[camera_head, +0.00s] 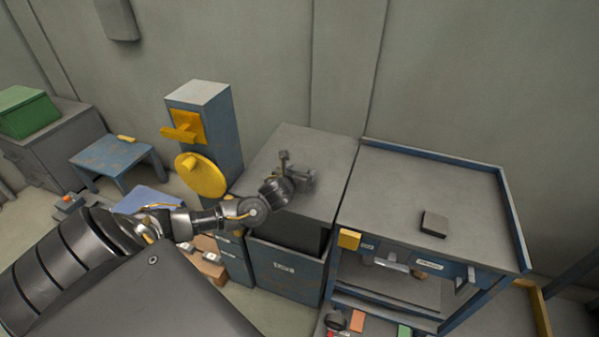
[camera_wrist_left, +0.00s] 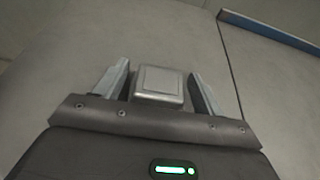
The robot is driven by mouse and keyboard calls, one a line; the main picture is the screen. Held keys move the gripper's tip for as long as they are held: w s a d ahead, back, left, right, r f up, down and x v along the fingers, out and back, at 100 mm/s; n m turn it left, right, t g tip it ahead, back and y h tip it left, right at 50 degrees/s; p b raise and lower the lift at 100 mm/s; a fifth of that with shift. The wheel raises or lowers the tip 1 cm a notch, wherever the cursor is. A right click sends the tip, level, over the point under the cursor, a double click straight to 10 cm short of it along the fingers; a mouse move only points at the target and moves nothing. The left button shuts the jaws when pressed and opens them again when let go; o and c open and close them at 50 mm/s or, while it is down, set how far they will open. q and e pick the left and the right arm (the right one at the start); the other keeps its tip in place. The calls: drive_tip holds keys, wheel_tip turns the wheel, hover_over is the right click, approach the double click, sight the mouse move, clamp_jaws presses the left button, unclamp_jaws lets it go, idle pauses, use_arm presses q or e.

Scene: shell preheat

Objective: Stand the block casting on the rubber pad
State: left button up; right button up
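The block casting (camera_wrist_left: 159,82) is a small light-grey block with a raised square top. In the left wrist view it sits between the two fingers of my left gripper (camera_wrist_left: 160,88), with a narrow gap showing on each side. The gripper is open around it. In the head view my left gripper (camera_head: 298,174) is low over the grey top of the cabinet, and the casting cannot be told apart from it there. My right gripper is not in view.
The grey cabinet top (camera_head: 325,150) adjoins the blue-framed bench (camera_head: 410,185), which has a raised rim along its back and right side. The bench top around the pad is clear. A blue post with a yellow disc (camera_head: 201,176) stands left of the cabinet.

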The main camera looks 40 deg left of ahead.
use_arm(q)
drive_tip(key=shift+r, duration=0.2)
drive_tip(key=v, duration=1.2)
drive_tip(key=shift+d, duration=0.1)
